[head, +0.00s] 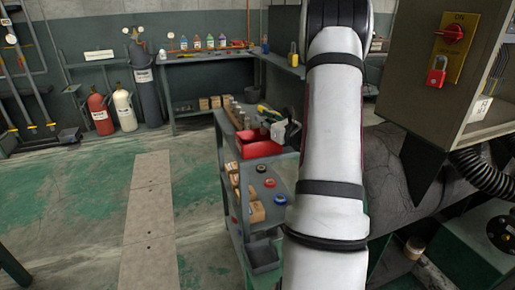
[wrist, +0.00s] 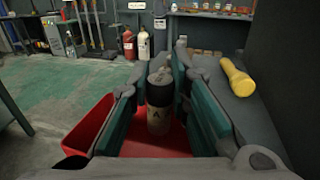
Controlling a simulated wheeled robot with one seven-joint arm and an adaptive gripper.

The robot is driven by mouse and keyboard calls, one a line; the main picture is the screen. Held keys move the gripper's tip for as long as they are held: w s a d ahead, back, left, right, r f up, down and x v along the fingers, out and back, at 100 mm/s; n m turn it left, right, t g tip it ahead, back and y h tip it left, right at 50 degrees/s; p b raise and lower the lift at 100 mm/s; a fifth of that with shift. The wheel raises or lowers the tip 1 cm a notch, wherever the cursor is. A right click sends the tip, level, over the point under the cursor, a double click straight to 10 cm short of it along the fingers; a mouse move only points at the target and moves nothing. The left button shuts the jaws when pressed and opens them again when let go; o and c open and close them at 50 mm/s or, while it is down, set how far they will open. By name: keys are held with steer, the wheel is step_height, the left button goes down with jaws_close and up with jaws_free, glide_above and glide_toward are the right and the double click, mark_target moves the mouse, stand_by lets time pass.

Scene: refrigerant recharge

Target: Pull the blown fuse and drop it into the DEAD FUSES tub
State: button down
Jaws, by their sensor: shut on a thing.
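My gripper (wrist: 158,88) is shut on the fuse (wrist: 159,118), a dark cylinder with a pale metal top and a light label band, between its teal finger pads. The fuse is upright in the wrist view. A red tub (wrist: 88,128) lies behind and below the fingers there, with the fuse in front of its red inside. In the head view the red tub (head: 258,150) stands on the cart's top. The lettering on the tub cannot be read. My arm covers much of the head view, and the fuse cannot be made out there.
A yellow flashlight (wrist: 237,77) lies right of my gripper on the grey cart (head: 285,157). Several bottles and tape rolls (head: 269,183) are on the cart. An electrical box with a red padlock (head: 436,75) is at right. Open floor (head: 195,190) lies left of the cart.

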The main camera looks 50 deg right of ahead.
steer(key=shift+f+b, duration=0.4)
steer(key=shift+f, duration=0.75)
steer(key=c, duration=1.4)
jaws_free()
steer(key=v, duration=1.2)
steer(key=shift+a, duration=0.1)
steer(key=shift+r, duration=0.1)
